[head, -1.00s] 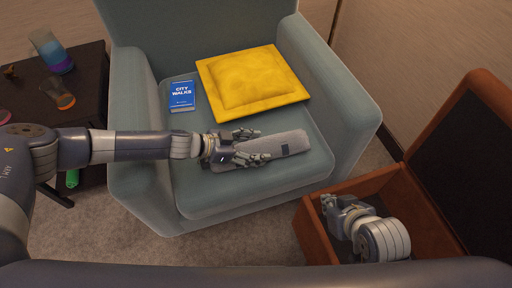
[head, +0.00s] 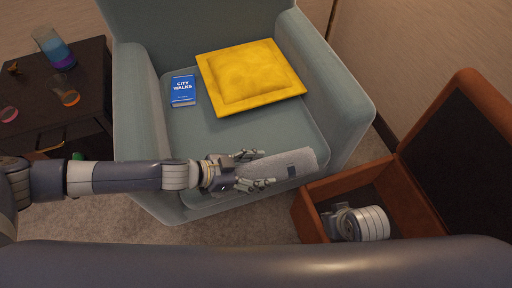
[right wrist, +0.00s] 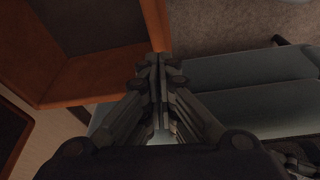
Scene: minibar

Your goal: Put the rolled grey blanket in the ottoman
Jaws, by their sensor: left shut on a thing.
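The rolled grey blanket (head: 295,160) is a long pale roll with a small dark patch near its right end. My left gripper (head: 266,169) is shut on its left end, with fingers on both sides, and holds it over the front of the armchair seat. The ottoman (head: 312,220) is an orange-brown box at the lower right, its lid (head: 462,150) open and its inside dark. My right gripper (head: 335,222) shows over the box opening in the head view, partly hidden by its own wrist. In the right wrist view its fingers (right wrist: 155,65) are together and empty, beside the ottoman's rim (right wrist: 155,25).
The grey-green armchair (head: 225,135) holds a yellow cushion (head: 250,77) and a blue book (head: 183,90). A dark side table (head: 85,85) with glasses (head: 55,48) stands at the left. Carpet shows between the armchair and the ottoman.

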